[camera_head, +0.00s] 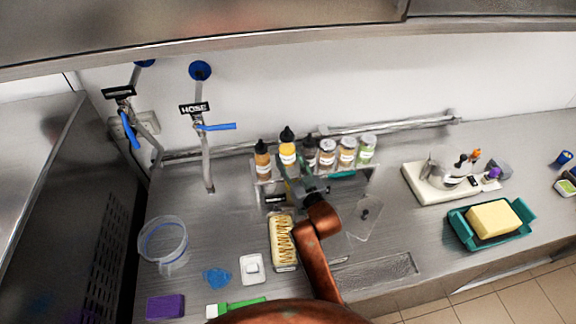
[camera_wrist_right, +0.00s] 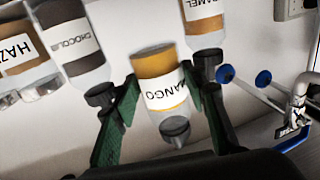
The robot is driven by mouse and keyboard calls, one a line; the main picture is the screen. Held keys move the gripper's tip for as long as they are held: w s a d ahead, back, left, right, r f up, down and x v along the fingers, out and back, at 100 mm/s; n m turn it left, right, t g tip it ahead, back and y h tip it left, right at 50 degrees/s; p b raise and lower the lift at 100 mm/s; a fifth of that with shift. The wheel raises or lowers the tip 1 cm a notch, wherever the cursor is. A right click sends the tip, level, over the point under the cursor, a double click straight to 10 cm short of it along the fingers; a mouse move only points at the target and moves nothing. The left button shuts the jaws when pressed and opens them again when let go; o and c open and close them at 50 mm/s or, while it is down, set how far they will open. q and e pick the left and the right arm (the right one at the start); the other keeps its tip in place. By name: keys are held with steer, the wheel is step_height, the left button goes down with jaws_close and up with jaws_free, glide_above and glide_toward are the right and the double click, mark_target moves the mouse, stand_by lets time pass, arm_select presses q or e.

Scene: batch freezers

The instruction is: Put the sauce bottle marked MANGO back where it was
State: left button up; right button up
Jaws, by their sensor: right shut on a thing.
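The MANGO sauce bottle (camera_head: 287,152), yellow with a white label and black cap, is upright at the back of the counter, between the CARAMEL bottle (camera_head: 262,163) and the dark CHOCOLATE bottle (camera_head: 309,156). Its top is higher than theirs. In the right wrist view the MANGO bottle (camera_wrist_right: 160,80) is between the green fingers of my right gripper (camera_wrist_right: 165,112), which is shut on it. My right gripper (camera_head: 287,178) reaches it from the front. The bottle's base is hidden in the head view, so I cannot tell whether it touches the rack. My left gripper is not in view.
Several topping jars (camera_head: 346,152) stand right of the bottles. A tray of piped yellow food (camera_head: 284,243) lies in front, beside my arm. A clear pitcher (camera_head: 163,246) is at left; a teal tray (camera_head: 459,226) with a yellow block is at right. Hose taps (camera_head: 205,150) rise at back left.

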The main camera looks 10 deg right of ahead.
mark_target(288, 173)
steer(key=w+f, duration=0.2)
steer(key=f, duration=0.1)
steer(key=shift+w+d+f, duration=0.15)
steer(key=shift+w+f, duration=0.05)
steer(key=shift+w, duration=0.2)
steer(key=f, duration=0.3)
steer(key=shift+w+p, duration=0.35)
steer(key=shift+w, duration=0.05)
steer(key=shift+s+f, duration=0.1)
steer(key=shift+f, duration=0.15)
steer(key=shift+f, duration=0.3)
steer(key=o, duration=1.3)
